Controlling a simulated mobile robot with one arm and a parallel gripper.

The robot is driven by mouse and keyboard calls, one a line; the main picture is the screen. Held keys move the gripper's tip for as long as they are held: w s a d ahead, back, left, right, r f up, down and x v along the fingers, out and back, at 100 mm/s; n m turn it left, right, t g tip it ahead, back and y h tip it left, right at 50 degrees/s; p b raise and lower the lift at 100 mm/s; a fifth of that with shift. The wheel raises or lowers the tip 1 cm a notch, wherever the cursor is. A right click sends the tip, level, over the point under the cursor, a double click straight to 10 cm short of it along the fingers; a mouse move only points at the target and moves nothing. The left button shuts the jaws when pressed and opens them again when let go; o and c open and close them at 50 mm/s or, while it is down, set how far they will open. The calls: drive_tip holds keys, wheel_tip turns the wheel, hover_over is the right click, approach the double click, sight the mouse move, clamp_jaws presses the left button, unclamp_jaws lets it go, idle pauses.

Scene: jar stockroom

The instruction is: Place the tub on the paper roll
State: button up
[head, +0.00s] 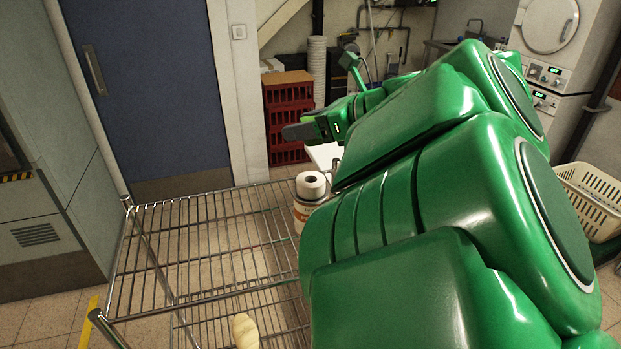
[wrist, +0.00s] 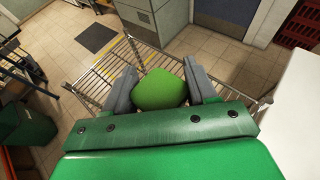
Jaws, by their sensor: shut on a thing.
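In the wrist view, my gripper (wrist: 161,88) is shut on a green, rounded, block-like tub (wrist: 160,90), with one grey finger on each side of it. In the head view, my gripper (head: 300,131) is beyond the wire rack and higher than its top shelf; the tub cannot be made out clearly there. The white paper roll (head: 311,184) stands upright with its dark core hole facing up, at the right of the wire shelf. My arm hides part of the area to its right. The tub is apart from the roll.
The wire shelf (head: 205,235) is mostly bare to the left of the roll. A pale yellowish thing (head: 245,331) lies low at the front. Red crates (head: 288,112) stand behind, and a cream basket (head: 592,200) is at the right. A blue door (head: 150,90) is at the back left.

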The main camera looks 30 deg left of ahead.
sight(305, 177)
drive_tip(key=shift+s+a+f, duration=0.1)
drive_tip(key=shift+s+f, duration=0.05)
drive_tip(key=shift+s, duration=0.2)
drive_tip(key=shift+f, duration=3.75)
drive_tip(key=shift+f, duration=0.2)
drive_tip(key=o, duration=1.1)
drive_tip(key=shift+c, duration=0.2)
drive_tip(key=shift+r, duration=0.15)
drive_tip(key=shift+d+r, duration=0.1)
drive_tip(key=shift+d, duration=0.1)
drive_tip(key=v, duration=1.1)
drive_tip(key=shift+d, duration=0.3)
drive_tip(key=shift+w, duration=0.1)
